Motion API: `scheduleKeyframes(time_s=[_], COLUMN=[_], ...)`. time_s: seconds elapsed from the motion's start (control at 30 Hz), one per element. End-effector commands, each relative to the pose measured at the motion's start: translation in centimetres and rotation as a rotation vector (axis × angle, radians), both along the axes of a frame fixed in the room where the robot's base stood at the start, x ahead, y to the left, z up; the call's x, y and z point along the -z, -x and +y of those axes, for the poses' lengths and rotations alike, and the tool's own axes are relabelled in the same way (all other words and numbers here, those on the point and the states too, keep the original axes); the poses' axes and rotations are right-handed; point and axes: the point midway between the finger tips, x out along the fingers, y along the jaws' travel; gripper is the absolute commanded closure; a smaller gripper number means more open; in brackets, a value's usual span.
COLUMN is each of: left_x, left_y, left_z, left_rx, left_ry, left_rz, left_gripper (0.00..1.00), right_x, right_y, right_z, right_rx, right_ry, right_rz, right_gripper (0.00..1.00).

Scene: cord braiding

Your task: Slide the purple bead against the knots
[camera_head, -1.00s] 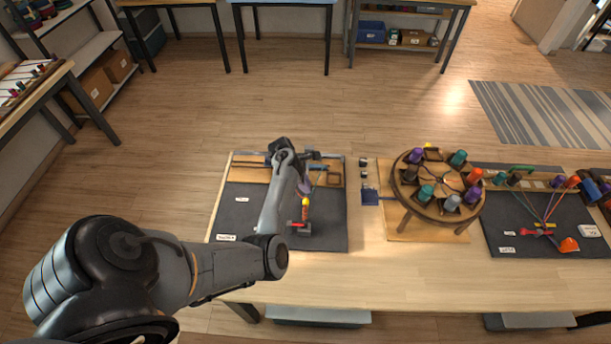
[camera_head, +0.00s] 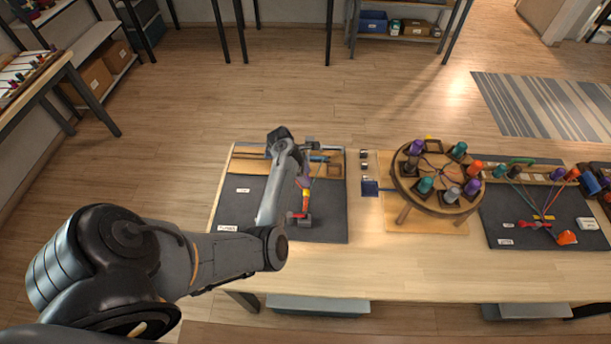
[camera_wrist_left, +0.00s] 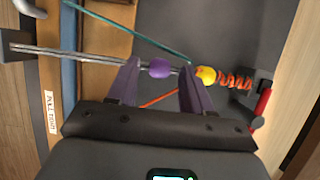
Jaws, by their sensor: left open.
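The purple bead (camera_wrist_left: 160,68) sits on the cords in the left wrist view, between the two purple fingers of my left gripper (camera_wrist_left: 161,66). The fingers stand apart, one on each side along the cord, with a gap to the bead. A yellow bead (camera_wrist_left: 206,75) lies just past the right finger. Orange-red coiled knots (camera_wrist_left: 235,82) run from it to a dark clamp with a red handle (camera_wrist_left: 262,103). In the head view my left gripper (camera_head: 304,182) is over the left mat; my wrist partly hides the cords. My right gripper is not in view.
A teal cord (camera_wrist_left: 130,30) and an orange cord (camera_wrist_left: 160,97) spread to the sides. A round stand with several bobbins (camera_head: 437,183) is right of the mat (camera_head: 240,205). Another mat with cords and tools (camera_head: 500,228) lies farther right. The table front is clear.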

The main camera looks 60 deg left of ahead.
Motion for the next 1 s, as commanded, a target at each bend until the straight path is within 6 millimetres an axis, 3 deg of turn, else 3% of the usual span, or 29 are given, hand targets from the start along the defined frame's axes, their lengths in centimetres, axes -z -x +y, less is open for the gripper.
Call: scheduleKeyframes(time_s=[0.5,0.7,1.0], left_x=[-7.6,-8.8,-9.0], left_y=[2.7,3.0,3.1], left_z=[1.8,2.0,2.0], left_rx=[-0.002,0.000,-0.001], left_ry=[-0.003,-0.001,0.001], left_rz=[0.000,-0.001,-0.001], left_gripper=[0.50,0.50,0.50], right_x=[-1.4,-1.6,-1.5], right_y=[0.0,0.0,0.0], right_z=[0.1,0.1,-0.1], right_rx=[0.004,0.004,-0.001], right_ry=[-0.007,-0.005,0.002], right_rz=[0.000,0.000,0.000], right_gripper=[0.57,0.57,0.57])
